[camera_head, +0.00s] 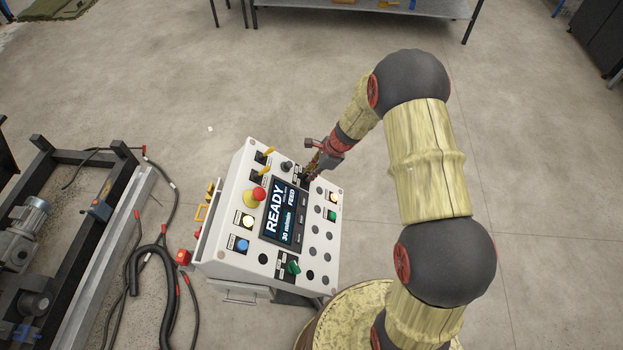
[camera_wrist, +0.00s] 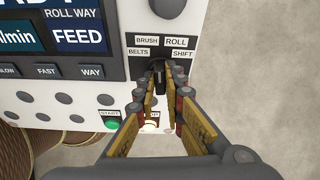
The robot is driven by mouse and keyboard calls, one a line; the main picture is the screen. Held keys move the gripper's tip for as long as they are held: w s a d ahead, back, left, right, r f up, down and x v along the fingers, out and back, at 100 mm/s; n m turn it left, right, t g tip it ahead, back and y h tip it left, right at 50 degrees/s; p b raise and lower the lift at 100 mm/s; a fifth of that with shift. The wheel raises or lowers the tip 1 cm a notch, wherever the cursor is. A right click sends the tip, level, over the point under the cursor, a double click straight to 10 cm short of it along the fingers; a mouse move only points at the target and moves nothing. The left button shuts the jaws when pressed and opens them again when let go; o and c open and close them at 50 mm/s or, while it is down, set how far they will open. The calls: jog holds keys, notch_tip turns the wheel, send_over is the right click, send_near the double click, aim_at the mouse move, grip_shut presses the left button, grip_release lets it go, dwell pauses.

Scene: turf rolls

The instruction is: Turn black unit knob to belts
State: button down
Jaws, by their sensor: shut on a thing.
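The white control console (camera_head: 226,254) stands tilted in the middle of the head view. In the wrist view, the black unit knob (camera_wrist: 158,76) sits on the panel amid the labels BRUSH, ROLL, BELTS and SHIFT. The BELTS label (camera_wrist: 138,52) is at the left of the knob. My gripper (camera_wrist: 161,78) is shut on the knob, one finger on each side. The knob's pointer is mostly hidden between the fingers, so I cannot tell its exact setting. In the head view, my gripper (camera_head: 312,170) reaches the console's upper right edge and hides the knob.
The screen (camera_head: 284,213) reads READY, FEED and 30 m/min. A green START button (camera_wrist: 112,124) and a lit button (camera_wrist: 151,127) are near my fingers. A red emergency button (camera_head: 258,194) and a green knob (camera_head: 293,267) are on the panel.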

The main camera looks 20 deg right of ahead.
jog(key=n+b, duration=0.1)
jog(key=b, duration=0.2)
jog(key=f+n+t+b, duration=0.1)
jog(key=n+b, duration=0.1)
jog(key=b, duration=0.2)
jog(key=n+b, duration=0.2)
jog(key=b, duration=0.1)
jog(key=shift+s+f+t+b, duration=0.15)
jog(key=shift+s+t+b, duration=0.1)
jog(key=shift+t+b, duration=0.1)
jog(key=n+b, duration=0.3)
jog(key=b, duration=0.3)
jog(key=shift+s+n+t+b, duration=0.1)
jog(key=shift+n+t+b, duration=0.2)
jog(key=shift+t+b, duration=0.05)
jog(key=shift+n+b, duration=0.5)
jog(key=shift+b, duration=0.55)
jog(key=shift+r+b, duration=0.25)
jog(key=shift+b, duration=0.05)
jog(key=shift+n, duration=0.3)
jog(key=c, duration=2)
grip_release()
jog(key=shift+o, duration=0.6)
jog(key=shift+r+t, duration=0.15)
jog(key=shift+t, duration=0.15)
